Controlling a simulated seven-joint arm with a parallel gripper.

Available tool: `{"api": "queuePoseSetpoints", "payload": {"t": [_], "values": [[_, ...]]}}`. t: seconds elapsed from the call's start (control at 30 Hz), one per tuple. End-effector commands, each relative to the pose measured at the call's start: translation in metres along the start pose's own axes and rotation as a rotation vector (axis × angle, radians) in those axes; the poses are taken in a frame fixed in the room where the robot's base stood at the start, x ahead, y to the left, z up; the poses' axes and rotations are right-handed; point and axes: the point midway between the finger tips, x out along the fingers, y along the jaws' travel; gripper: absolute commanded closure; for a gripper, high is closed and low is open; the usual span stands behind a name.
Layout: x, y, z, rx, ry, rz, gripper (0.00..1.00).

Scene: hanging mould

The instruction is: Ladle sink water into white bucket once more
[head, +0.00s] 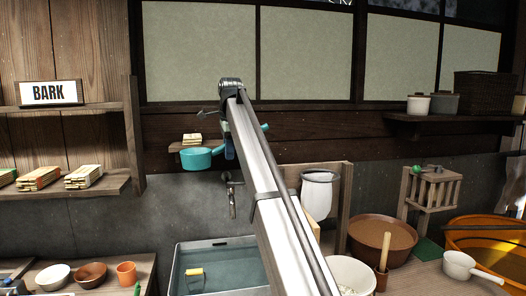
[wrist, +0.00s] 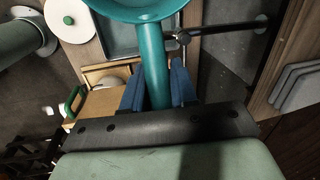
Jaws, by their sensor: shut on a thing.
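A teal ladle (head: 197,159) hangs in the air at the left of my arm in the head view, its cup level with the small wall shelf. My gripper (head: 230,147) is shut on its handle; the arm partly hides the grip. In the wrist view the ladle's handle (wrist: 154,70) runs between the blue fingers of my gripper (wrist: 158,88). A white round vessel, perhaps the white bucket (head: 340,268), stands right of the arm and is partly cut off.
A tap (head: 233,202) juts from the wall above the sink. A white cloth-like bag (head: 319,195) hangs on a wooden frame right of the arm. A brown bowl (head: 383,238), a white ladle (head: 460,265) and an orange tub (head: 485,237) stand at the right.

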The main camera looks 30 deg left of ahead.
Motion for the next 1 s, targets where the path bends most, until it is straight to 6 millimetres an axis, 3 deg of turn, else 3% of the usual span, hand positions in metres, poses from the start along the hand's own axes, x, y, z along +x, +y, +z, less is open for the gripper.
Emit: {"api": "queuePoseSetpoints", "payload": {"t": [0.03, 0.1, 0.47, 0.67, 0.83, 0.9, 1.0], "values": [[-0.001, -0.002, 0.023, -0.022, -0.004, 0.000, 1.00], [-0.002, -0.003, 0.051, -0.049, -0.009, 0.001, 1.00], [-0.004, 0.004, 0.195, -0.184, -0.035, 0.004, 1.00], [0.007, 0.016, 0.271, -0.251, -0.048, 0.006, 1.00], [0.036, 0.027, 0.319, -0.275, -0.052, 0.008, 1.00], [0.056, 0.031, 0.330, -0.265, -0.050, 0.008, 1.00], [0.089, 0.034, 0.330, -0.224, -0.041, 0.008, 1.00]]}}
